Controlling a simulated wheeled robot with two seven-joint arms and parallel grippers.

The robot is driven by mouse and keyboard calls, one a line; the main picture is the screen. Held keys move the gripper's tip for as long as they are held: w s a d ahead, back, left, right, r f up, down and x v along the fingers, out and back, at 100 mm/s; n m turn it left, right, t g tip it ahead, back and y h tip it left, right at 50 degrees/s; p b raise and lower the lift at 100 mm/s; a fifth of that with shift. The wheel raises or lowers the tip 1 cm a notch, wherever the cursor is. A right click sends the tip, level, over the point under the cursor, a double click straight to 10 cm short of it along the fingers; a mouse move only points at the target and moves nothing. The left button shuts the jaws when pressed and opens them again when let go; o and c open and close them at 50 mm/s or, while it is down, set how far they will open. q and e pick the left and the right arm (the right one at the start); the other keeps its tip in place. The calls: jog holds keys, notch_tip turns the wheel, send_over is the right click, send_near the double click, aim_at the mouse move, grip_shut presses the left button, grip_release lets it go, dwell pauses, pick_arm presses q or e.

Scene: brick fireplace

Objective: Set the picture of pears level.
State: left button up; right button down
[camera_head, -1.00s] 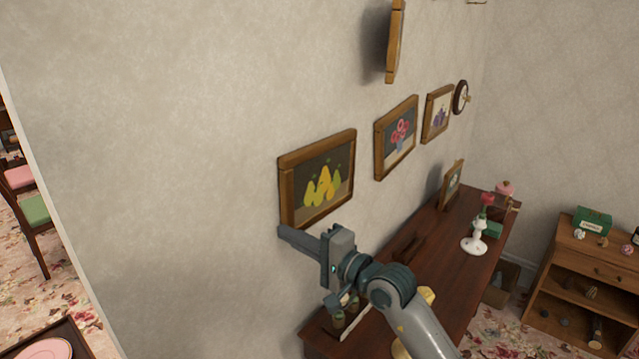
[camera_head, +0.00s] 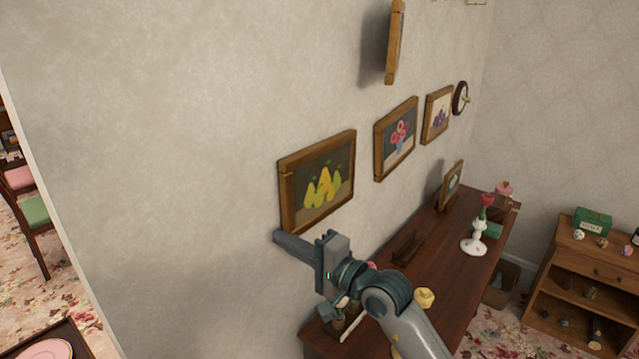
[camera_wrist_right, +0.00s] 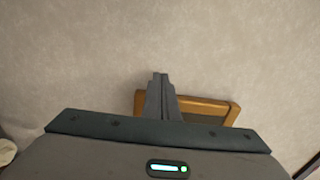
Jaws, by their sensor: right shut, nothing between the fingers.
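The picture of pears (camera_head: 330,190) hangs on the wall in a wooden frame, yellow pears on a dark ground. From this slanted angle I cannot tell how far it is off level. My right gripper (camera_head: 277,238) is shut and empty, its fingertips just below the frame's lower left corner; I cannot tell if they touch it. In the right wrist view, the shut fingers (camera_wrist_right: 160,82) point at the wall, and part of a wooden frame (camera_wrist_right: 215,108) shows beside and behind them. My left gripper is not in view.
A picture of red flowers (camera_head: 397,138), another picture (camera_head: 437,114) and a round clock (camera_head: 460,98) hang to the right. Below is a dark wooden sideboard (camera_head: 440,250) with a white vase (camera_head: 474,240). The wall left of the pears is bare.

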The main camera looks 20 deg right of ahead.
jog(key=shift+s, duration=0.15)
dwell(0.3)
jog(key=b+v, duration=0.1)
jog(key=v, duration=0.6)
jog(key=shift+s+d, duration=0.2)
jog(key=shift+s, duration=0.15)
dwell(0.6)
